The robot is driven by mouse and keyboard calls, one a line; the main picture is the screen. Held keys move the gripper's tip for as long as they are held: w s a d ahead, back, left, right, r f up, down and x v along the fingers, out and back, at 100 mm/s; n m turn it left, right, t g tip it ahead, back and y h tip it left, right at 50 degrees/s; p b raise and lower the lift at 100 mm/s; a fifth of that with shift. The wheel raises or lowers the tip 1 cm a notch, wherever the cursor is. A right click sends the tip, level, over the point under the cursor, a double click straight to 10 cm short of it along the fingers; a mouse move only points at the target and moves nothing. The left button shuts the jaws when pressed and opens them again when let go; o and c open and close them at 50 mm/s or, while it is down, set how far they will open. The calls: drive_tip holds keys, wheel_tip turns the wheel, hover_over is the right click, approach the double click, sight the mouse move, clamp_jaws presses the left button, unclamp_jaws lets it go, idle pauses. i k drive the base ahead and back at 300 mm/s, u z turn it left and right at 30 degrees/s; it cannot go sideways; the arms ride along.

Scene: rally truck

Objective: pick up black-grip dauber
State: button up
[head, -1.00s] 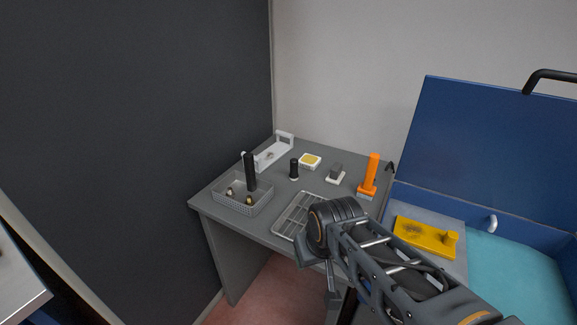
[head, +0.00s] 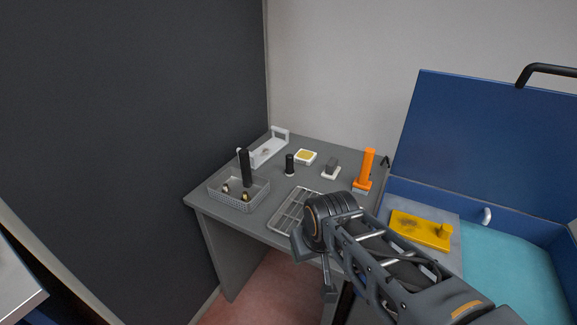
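Two black-gripped things stand on the grey table, and I cannot tell for sure which is the dauber. One is a short black cylinder with a pale base (head: 290,165), upright in the middle of the tabletop. The other is a tall black handle (head: 245,167) rising from the grey mesh basket (head: 238,200); its lower end is hidden in the basket. My gripper (head: 314,262) is at the table's front edge, right of and nearer than both, touching neither. My wrist hides part of it, and its finger opening is unclear.
A wire rack (head: 290,212) lies near the front edge. Behind are a white tray (head: 268,151), a yellow pad (head: 305,157), a grey block (head: 331,168) and an orange-handled tool (head: 366,168). A blue open case (head: 490,145) and yellow plate (head: 420,231) stand right.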

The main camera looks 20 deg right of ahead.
sight(290, 171)
drive_tip(key=u, duration=0.05)
drive_tip(key=k, duration=0.5)
drive_tip(key=u, duration=1.6)
drive_tip(key=i, duration=1.75)
drive_tip(key=z, duration=2.3)
drive_tip(key=i, duration=0.5)
